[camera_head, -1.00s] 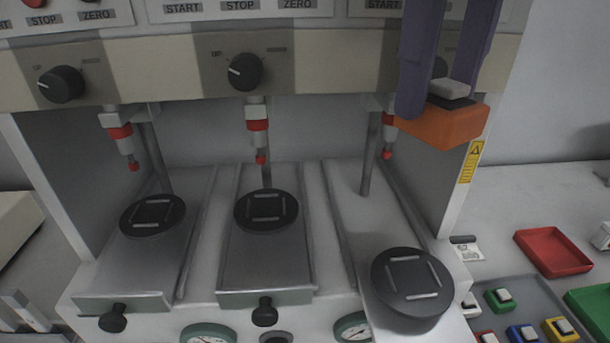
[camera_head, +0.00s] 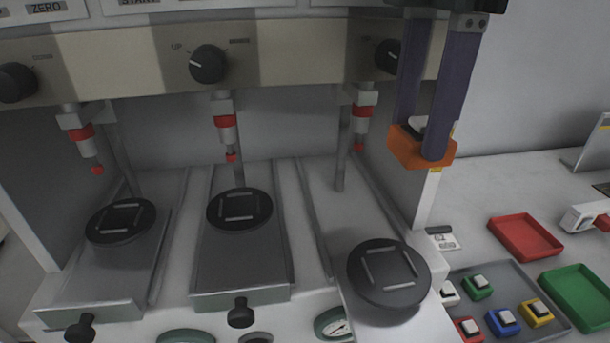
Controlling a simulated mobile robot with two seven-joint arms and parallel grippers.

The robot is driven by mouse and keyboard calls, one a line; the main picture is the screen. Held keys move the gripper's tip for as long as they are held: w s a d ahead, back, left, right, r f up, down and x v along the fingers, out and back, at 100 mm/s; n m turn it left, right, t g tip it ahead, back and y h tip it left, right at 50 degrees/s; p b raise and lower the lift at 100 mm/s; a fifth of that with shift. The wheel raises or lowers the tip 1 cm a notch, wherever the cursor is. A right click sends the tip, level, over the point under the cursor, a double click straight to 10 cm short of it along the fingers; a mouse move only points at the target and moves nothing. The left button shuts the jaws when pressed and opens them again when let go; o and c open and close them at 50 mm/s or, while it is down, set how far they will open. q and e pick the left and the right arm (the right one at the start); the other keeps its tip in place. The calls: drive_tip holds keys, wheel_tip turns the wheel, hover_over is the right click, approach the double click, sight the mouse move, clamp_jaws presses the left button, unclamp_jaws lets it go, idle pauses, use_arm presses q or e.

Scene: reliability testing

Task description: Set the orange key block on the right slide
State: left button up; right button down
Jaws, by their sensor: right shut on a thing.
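The orange key block (camera_head: 404,148), with a pale keycap on top, is in the air in front of the machine's right side wall. My right gripper (camera_head: 421,143) comes down from the top and is shut on it, a purple finger on each side. The right slide (camera_head: 345,222) is pulled forward, and its round black plate (camera_head: 389,274) with raised bars stands bare, below and slightly left of the block. My left gripper is not in view.
The middle slide (camera_head: 240,263) and left slide (camera_head: 105,285) are pushed in, with empty plates. Red-tipped plungers (camera_head: 360,120) hang above the slides. At right are a grey tray (camera_head: 500,280) of coloured key blocks, a red tray (camera_head: 526,238) and a green tray (camera_head: 582,292).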

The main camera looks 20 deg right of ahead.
wheel_tip(320, 180, down, 16)
drive_tip(key=shift+f+b, duration=0.1)
drive_tip(key=shift+b, duration=0.3)
drive_tip(key=shift+c, duration=1)
unclamp_jaws()
